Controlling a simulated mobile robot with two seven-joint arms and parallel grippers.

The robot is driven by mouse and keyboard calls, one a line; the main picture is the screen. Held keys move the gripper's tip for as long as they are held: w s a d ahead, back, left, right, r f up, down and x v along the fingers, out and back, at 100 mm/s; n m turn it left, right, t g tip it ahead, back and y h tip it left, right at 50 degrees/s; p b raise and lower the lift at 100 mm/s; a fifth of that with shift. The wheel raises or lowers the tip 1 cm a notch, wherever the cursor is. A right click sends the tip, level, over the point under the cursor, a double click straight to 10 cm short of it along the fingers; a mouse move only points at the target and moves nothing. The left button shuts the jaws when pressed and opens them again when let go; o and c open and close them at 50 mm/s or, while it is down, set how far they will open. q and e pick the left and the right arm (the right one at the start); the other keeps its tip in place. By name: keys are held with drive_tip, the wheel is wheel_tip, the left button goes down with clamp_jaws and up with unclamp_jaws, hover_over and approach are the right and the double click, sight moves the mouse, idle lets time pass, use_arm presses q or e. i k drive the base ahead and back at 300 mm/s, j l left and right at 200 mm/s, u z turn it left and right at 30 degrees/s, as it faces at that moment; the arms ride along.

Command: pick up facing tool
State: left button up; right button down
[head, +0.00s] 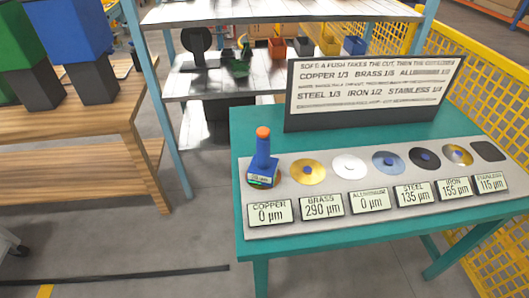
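The facing tool appears to be the blue upright tool (263,161) with an orange knob on top and a small display low on its body. It stands at the left end of a grey plate (330,226) on the green table (242,121), behind the label reading COPPER 0 µm. Neither of my grippers shows in the head view.
Several metal discs, such as a brass one (308,171), run rightward behind reading labels. A sign board (375,92) stands behind. A wooden bench (75,122) is at left, shelves (205,82) behind, a yellow mesh fence (492,92) at right. Floor at front left is mostly clear.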

sight(263, 169)
drive_tip(key=l+u, duration=0.15)
drive_tip(key=l, duration=0.75)
drive_tip(key=l+u, duration=0.15)
drive_tip(key=l, duration=0.7)
drive_tip(key=k+l+u, duration=0.1)
drive_tip(key=l, duration=0.75)
